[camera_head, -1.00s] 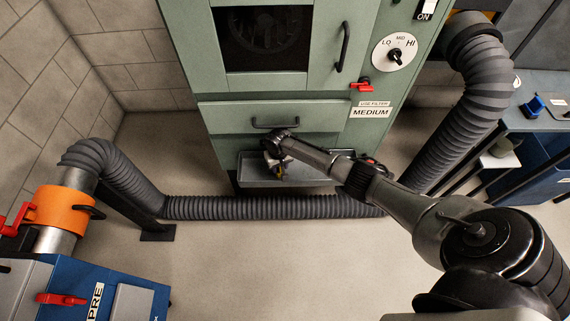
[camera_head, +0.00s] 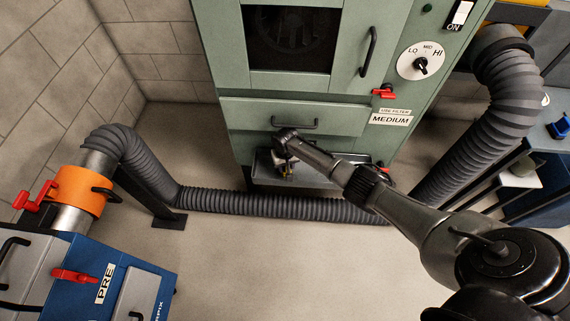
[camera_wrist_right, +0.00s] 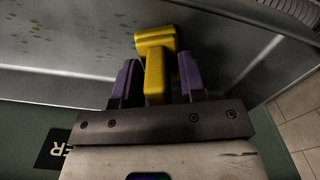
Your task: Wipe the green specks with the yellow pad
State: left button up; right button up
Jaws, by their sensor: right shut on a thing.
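The yellow pad (camera_wrist_right: 157,48) has a block-like head and a handle in the right wrist view. My right gripper (camera_wrist_right: 158,82) has its two purple fingers shut on the handle. In the head view this gripper (camera_head: 284,168) is over the grey tray at the cabinet's foot, and the pad is mostly hidden and small. Dull green specks (camera_wrist_right: 75,25) lie scattered on the grey tray surface (camera_wrist_right: 50,58), left of the pad in the wrist view. I cannot tell whether the pad touches the surface. My left gripper is out of view.
The green cabinet (camera_head: 240,115) rises behind the tray (camera_head: 262,172). A ribbed grey duct (camera_head: 280,206) runs across the floor in front. A blue unit (camera_head: 130,265) with an orange collar (camera_head: 80,190) is at left. Bare floor (camera_head: 250,270) lies in front.

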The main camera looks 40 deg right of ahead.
jog(key=shift+s+d+r+p, duration=0.15)
jog(key=shift+s+d+p, duration=0.5)
jog(key=shift+s+p, duration=0.25)
jog(key=shift+s+d, duration=0.35)
jog(key=shift+s+d+p, duration=0.4)
jog(key=shift+s+p, duration=0.1)
jog(key=shift+p, duration=0.35)
jog(key=shift+s+d+f+p, duration=0.2)
jog(key=shift+s+d+p, duration=0.25)
jog(key=shift+s+d, duration=0.2)
jog(key=shift+s+d+r+p, duration=0.1)
jog(key=shift+s+d+p, duration=0.25)
jog(key=shift+s+p, duration=0.15)
jog(key=shift+s+d+p, duration=0.45)
jog(key=shift+s+d, duration=0.15)
jog(key=shift+s, duration=0.15)
jog(key=shift+s+d+p, duration=0.4)
jog(key=shift+p, duration=0.05)
jog(key=shift+s+d+p, duration=0.45)
jog(key=shift+s+d, duration=0.15)
jog(key=shift+s, duration=0.15)
jog(key=shift+s+d, duration=0.4)
jog(key=shift+s+d+p, duration=0.45)
jog(key=shift+s+d, duration=0.25)
jog(key=shift+s, duration=0.1)
